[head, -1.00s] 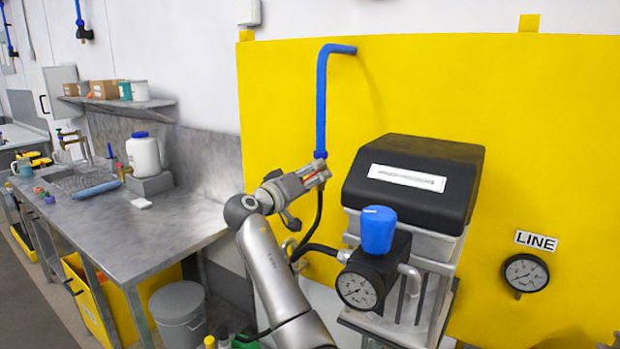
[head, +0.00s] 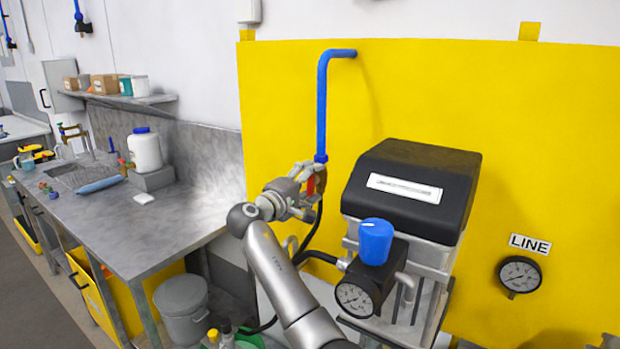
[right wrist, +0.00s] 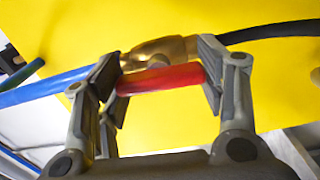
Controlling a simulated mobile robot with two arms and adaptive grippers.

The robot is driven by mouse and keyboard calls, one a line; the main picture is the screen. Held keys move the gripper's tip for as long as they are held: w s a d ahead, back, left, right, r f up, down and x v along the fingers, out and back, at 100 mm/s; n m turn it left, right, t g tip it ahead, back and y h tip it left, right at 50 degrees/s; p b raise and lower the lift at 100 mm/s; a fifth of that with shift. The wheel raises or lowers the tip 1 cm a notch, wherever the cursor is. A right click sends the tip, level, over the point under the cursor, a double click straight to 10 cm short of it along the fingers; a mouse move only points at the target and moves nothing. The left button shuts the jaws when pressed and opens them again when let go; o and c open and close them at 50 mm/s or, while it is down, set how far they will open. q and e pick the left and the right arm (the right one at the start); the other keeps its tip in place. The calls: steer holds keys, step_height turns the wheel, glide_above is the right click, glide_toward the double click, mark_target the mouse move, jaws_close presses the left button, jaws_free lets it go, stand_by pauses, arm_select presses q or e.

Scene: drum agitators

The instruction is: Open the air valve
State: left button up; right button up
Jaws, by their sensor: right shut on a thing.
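The air valve has a brass body (right wrist: 163,52) and a red lever handle (right wrist: 160,79), seen close in the right wrist view. It sits at the lower end of the blue air pipe (head: 322,105), which also shows in the right wrist view (right wrist: 40,90). A black hose (right wrist: 270,31) leads off its other side. My right gripper (right wrist: 160,82) is shut on the red handle, with one finger at each end of it. In the head view the right gripper (head: 312,182) is at the pipe's lower end and covers most of the valve. My left gripper is not in view.
A black-topped unit (head: 410,170) with a blue-knobbed regulator (head: 376,242) and gauge stands close to the right of my arm. A steel bench (head: 130,235) and a grey bin (head: 183,308) are on the left. The yellow wall panel (head: 450,90) is behind.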

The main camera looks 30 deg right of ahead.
steer(key=shift+n, duration=0.5)
steer(key=o, duration=1)
steer(key=v, duration=1.2)
steer(key=shift+f, duration=0.1)
